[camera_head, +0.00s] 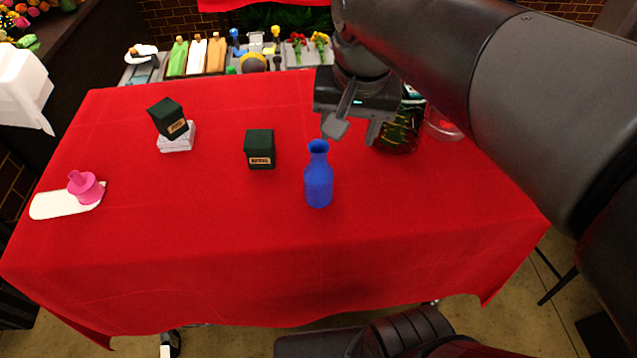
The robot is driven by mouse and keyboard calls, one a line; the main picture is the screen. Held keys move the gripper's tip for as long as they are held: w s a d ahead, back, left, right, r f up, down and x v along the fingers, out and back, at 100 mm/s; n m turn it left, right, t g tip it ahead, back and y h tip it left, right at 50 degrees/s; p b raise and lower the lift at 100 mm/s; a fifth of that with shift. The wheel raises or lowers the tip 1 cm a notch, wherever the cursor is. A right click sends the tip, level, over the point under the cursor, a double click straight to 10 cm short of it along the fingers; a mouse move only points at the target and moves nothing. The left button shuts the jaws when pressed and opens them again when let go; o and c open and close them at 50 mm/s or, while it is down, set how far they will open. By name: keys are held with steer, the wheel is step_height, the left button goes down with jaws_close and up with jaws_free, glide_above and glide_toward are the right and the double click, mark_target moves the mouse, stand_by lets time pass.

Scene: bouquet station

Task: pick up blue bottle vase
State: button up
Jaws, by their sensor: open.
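The blue bottle vase (319,182) stands upright on the red tablecloth, right of the table's middle. It has a narrow neck with an open mouth and a wider body. My gripper (354,130) is open, with its fingers pointing down. In the picture it is just above and to the right of the vase's mouth. Nothing shows between the fingers. The vase is fully in view, and I see no contact with it, though the depth gap is hard to tell.
A dark green box (260,149) stands left of the vase. Another dark box (167,118) rests tilted on a white block (176,137). A pink vase (85,187) is on a white board (52,204). A dark patterned object (398,135) is behind my gripper. The front cloth (200,270) is clear.

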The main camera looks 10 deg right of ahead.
steer(key=r+m+g, duration=0.2)
glide_above(319, 174)
steer(key=w, duration=0.2)
step_height(319, 174, down, 11)
steer(key=shift+f, duration=0.15)
steer(key=shift+c, duration=0.5)
jaws_close()
